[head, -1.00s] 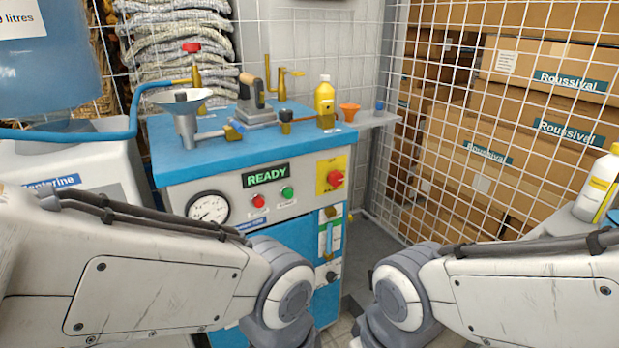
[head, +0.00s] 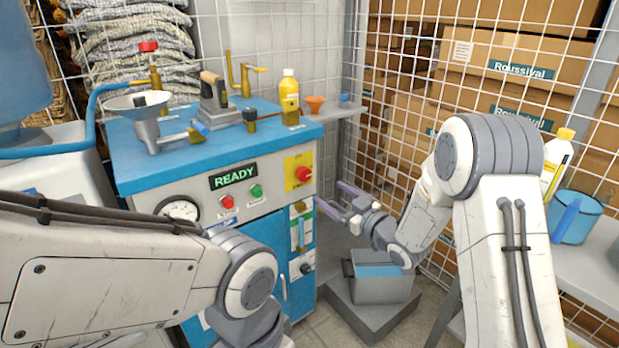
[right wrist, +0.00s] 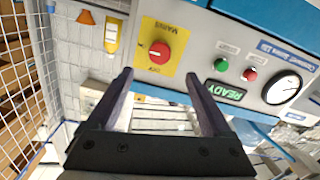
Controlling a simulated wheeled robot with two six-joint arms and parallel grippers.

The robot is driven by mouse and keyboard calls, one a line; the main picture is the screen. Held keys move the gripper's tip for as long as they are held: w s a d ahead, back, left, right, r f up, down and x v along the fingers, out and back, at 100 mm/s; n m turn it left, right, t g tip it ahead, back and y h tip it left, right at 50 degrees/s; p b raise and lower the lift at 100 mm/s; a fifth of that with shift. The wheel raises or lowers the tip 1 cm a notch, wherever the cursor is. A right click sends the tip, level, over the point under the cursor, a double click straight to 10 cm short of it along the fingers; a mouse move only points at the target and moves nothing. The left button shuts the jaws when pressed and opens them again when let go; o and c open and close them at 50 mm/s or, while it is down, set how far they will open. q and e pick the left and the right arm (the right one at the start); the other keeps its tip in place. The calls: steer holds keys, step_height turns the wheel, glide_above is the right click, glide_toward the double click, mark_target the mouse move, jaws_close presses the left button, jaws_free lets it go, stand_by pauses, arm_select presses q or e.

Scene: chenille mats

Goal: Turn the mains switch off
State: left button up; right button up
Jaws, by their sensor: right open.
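The mains switch (head: 303,174) is a red rotary knob on a yellow plate (head: 291,184) at the right end of the machine's front panel. My right gripper (head: 330,197) is open and empty, to the right of the switch and apart from it. In the right wrist view the switch (right wrist: 160,51) appears upside down, beyond and roughly between the two open fingertips (right wrist: 158,78). "MAINS" is lettered on its plate. A pale mark shows on the knob, but its exact setting is hard to tell. My left arm crosses the lower left; its gripper is out of frame.
A lit green READY display (head: 234,176), a red button (head: 227,202), a green button (head: 256,191) and a gauge (head: 180,210) share the panel. A grey bin (head: 382,288) stands on a low plinth below my right gripper. Wire mesh closes off the right.

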mark_target(306, 176)
steer(key=x, duration=1)
steer(key=shift+w+a+b, duration=0.1)
steer(key=shift+w+b, duration=0.05)
steer(key=shift+b, duration=0.2)
jaws_close()
